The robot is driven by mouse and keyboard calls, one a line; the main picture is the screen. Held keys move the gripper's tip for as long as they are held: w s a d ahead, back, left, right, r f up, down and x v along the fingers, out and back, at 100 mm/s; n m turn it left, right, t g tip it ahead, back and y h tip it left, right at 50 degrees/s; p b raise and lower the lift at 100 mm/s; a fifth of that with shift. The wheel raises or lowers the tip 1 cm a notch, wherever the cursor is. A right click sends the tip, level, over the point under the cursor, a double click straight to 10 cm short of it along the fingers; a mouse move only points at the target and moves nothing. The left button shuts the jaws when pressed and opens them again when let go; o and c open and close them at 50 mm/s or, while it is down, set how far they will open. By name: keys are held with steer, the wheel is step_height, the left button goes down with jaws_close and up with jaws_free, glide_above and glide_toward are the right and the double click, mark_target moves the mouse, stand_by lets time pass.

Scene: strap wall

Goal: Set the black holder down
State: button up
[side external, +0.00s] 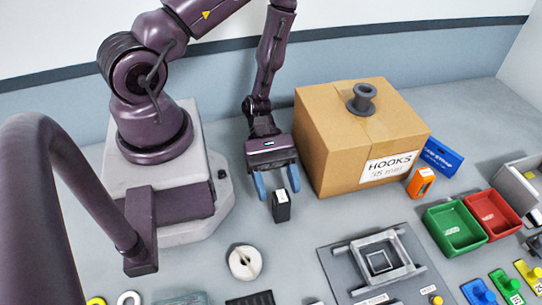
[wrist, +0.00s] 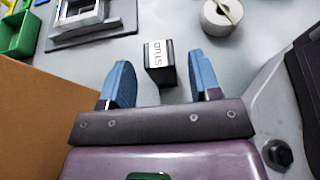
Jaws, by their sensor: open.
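The black holder (side external: 281,207) is a small black block with a white label on top. It appears to stand upright on the grey table, just in front of my gripper (side external: 278,188). In the wrist view the holder (wrist: 161,70) lies between and slightly beyond the blue fingertips, with a gap on both sides, its label reading something like "STUD". My gripper (wrist: 160,82) is open and holds nothing.
A cardboard box (side external: 335,150) marked HOOKS, with a grey spool (side external: 362,98) on top, stands close to the right of my gripper. A white roll (side external: 245,263) and a grey fixture (side external: 330,262) lie nearer the camera. Green (side external: 453,228) and red (side external: 494,215) bins are at right.

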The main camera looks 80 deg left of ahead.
steer(key=v, duration=0.8)
step_height(320, 180, up, 27)
steer(key=m+t+y, duration=0.5)
steer(key=m+y, duration=0.8)
steer(key=m, duration=0.4)
steer(key=shift+w+m, duration=0.2)
steer(key=shift+m, duration=0.2)
steer(key=shift+o, duration=0.4)
steer(key=shift+s+r+t+y, duration=0.15)
steer(key=shift+r+t+y, duration=0.1)
steer(key=shift+t+y, duration=0.05)
